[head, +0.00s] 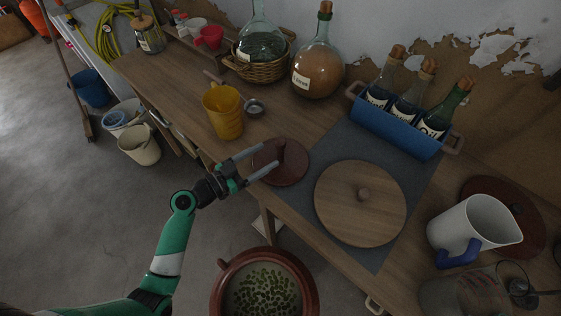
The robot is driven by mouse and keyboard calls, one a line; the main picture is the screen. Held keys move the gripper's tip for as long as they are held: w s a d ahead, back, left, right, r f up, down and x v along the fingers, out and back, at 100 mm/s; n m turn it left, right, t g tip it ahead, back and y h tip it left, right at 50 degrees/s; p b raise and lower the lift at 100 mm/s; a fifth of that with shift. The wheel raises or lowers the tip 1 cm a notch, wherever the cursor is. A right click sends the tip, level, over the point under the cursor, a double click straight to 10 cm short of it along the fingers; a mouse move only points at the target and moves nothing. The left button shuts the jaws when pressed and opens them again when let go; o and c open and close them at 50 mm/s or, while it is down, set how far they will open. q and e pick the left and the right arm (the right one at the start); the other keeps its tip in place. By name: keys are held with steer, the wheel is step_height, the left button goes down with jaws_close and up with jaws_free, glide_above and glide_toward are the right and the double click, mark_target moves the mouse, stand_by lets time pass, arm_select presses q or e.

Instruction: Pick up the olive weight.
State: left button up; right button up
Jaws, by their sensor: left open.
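A dark red-brown round disc with an upright knob (292,174), which looks like the olive weight, lies flat near the table's front edge. My left gripper (268,156) is open, coming from the lower left, with its two grey fingers pointing at the knob. The fingers overlap the disc's left part in the picture; I cannot tell whether they touch it. Nothing is between the fingers. A brown crock (222,290) with green olives in it stands below the table edge. My right gripper is not in view.
A wooden lid (360,205) lies on a grey mat right of the disc. A yellow jug (225,115) and small metal lid (254,107) are behind left.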

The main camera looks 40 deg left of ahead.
mark_target(278, 148)
arm_select(q)
steer(key=w, duration=0.5)
steer(key=shift+d, duration=0.35)
steer(key=w, duration=0.5)
steer(key=shift+w+b, duration=0.15)
steer(key=shift+b, duration=0.15)
jaws_close()
stand_by(0.5)
steer(key=shift+r, duration=0.15)
